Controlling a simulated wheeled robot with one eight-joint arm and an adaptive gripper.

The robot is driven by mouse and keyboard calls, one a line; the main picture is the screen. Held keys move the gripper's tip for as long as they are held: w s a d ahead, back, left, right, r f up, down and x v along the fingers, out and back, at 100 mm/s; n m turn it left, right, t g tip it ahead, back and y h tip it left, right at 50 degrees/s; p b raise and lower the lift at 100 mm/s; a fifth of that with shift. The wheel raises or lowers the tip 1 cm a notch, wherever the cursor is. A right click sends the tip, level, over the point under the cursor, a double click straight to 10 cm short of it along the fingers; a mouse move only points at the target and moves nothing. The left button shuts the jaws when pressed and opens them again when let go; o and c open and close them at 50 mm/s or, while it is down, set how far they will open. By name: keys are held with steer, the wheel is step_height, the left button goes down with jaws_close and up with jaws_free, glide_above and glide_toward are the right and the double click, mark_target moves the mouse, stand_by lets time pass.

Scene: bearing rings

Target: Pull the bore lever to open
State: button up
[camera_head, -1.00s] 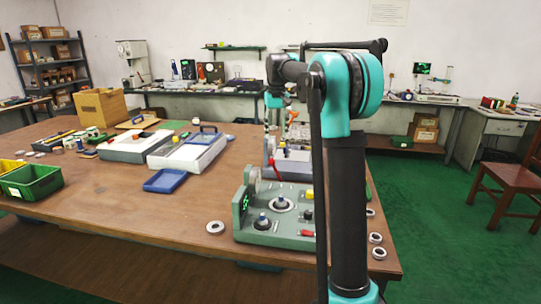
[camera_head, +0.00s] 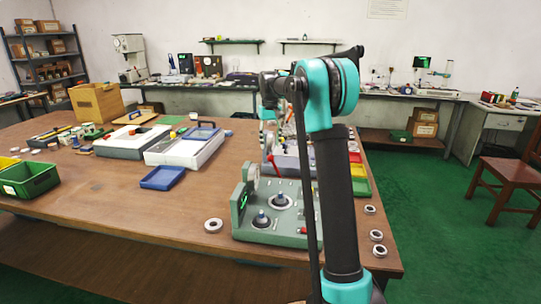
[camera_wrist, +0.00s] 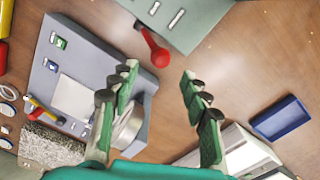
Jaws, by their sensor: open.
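A lever with a red ball knob (camera_wrist: 158,55) sticks out from a grey-green slotted housing (camera_wrist: 195,22) in the wrist view. A slim red lever (camera_head: 273,163) also shows behind the front fixture in the head view; I cannot tell if it is the same one. The knob appears beyond the gap between the fingertips, near the left one, with no visible contact. In the head view my arm hides most of the gripper.
A grey device (camera_wrist: 85,70) with a metal cylinder (camera_wrist: 130,125) lies left of the fingers. A blue tray (camera_wrist: 281,118) is at right. In the head view, a green fixture (camera_head: 285,238) stands near the front edge, with a loose ring (camera_head: 213,225) beside it. Bare wood lies left of it.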

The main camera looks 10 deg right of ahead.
glide_above(276, 170)
steer(key=w+a, duration=0.2)
steer(key=f, duration=0.6)
steer(key=shift+s, duration=0.2)
jaws_close()
